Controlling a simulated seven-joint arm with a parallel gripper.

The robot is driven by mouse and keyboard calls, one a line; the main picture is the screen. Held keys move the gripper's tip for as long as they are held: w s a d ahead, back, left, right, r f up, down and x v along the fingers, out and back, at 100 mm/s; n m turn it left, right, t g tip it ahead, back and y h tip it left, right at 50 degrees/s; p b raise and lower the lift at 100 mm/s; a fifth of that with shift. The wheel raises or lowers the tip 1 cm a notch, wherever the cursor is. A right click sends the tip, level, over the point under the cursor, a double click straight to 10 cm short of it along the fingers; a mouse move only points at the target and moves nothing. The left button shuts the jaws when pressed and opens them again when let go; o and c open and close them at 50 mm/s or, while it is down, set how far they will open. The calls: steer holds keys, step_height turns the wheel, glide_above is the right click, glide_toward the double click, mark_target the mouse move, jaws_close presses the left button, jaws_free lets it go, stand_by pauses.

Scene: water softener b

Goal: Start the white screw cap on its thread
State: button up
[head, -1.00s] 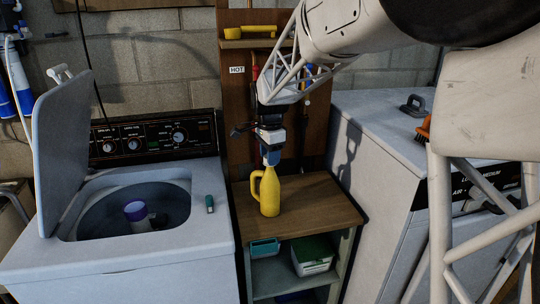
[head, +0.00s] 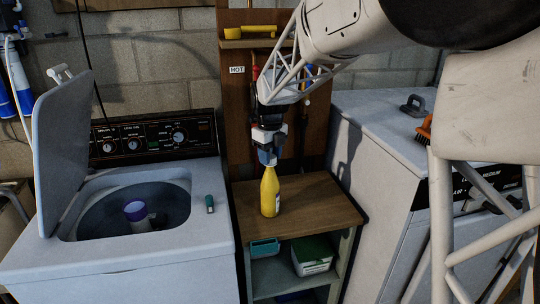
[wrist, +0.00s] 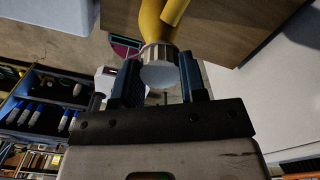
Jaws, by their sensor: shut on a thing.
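My gripper (head: 268,157) points down above the yellow bottle (head: 270,195), which stands upright on the wooden top of a small shelf. In the wrist view my gripper (wrist: 161,85) is shut on the white screw cap (wrist: 160,72), with one dark blue finger on each side of it. The cap sits at the mouth of the yellow bottle (wrist: 152,20), in line with its neck. I cannot tell whether the threads have caught. In the head view the fingers largely hide the cap, and the bottle's handle does not show at its left side.
The wooden shelf top (head: 325,205) is clear around the bottle. The open washing machine (head: 190,245) stands left, with a small teal-grey item (head: 209,203) on its rim. A white machine (head: 375,120) stands right. Bins (head: 312,257) sit on the lower shelf.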

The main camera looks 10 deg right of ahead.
steer(key=shift+m, duration=0.5)
steer(key=o, duration=1.2)
steer(key=shift+r, duration=0.15)
steer(key=shift+r, duration=3.75)
